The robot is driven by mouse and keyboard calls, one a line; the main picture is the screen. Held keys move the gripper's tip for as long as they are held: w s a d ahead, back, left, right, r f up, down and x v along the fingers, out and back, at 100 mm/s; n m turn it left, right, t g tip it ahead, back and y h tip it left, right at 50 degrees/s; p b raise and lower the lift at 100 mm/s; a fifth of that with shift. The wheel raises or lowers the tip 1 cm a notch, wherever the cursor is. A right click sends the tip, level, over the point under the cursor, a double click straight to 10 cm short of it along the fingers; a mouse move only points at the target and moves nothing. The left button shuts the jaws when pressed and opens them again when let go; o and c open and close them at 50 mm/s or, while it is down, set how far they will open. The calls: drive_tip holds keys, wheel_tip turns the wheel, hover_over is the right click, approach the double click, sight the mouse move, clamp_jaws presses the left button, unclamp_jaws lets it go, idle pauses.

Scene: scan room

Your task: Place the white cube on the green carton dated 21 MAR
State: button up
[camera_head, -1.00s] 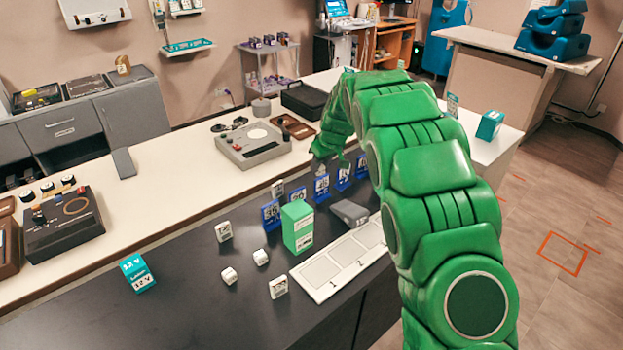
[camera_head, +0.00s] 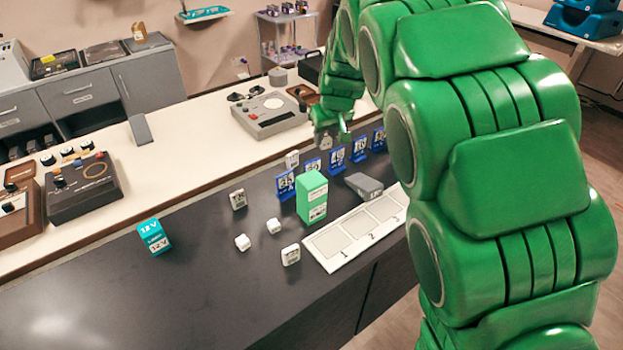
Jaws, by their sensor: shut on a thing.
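My gripper (camera_head: 327,141) is at the end of my green arm, above the back of the dark counter, beyond the green carton. It is shut on a small pale thing, mostly hidden by the fingers; I cannot tell its exact shape. The green carton (camera_head: 313,190) stands upright on the dark counter, with a white label on its front; its date is too small to read.
Several blue numbered stands (camera_head: 337,159) line up behind the carton. White labelled blocks (camera_head: 290,254) stand around it. A grey wedge (camera_head: 363,186) and a white numbered tray (camera_head: 337,246) lie to its right. A teal box (camera_head: 154,237) stands left. The front left counter is clear.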

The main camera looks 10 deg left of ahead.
drive_tip(key=s+d+r+m, duration=0.1)
drive_tip(key=s+r, duration=0.2)
drive_tip(key=s, duration=0.5)
drive_tip(key=s+d+r+m, duration=0.1)
drive_tip(key=s+r, duration=0.1)
drive_tip(key=s, duration=0.6)
approach(311, 176)
drive_tip(key=shift+a+f+h, duration=0.25)
drive_tip(key=shift+a+h, duration=0.05)
drive_tip(key=shift+a, duration=0.15)
drive_tip(key=shift+w+a+f, duration=0.25)
drive_tip(key=shift+w+f, duration=0.45)
drive_tip(key=shift+f, duration=0.1)
drive_tip(key=shift+f+t, duration=0.3)
drive_tip(key=shift+f, duration=1.15)
drive_tip(key=o, duration=1)
drive_tip(key=shift+f, duration=0.1)
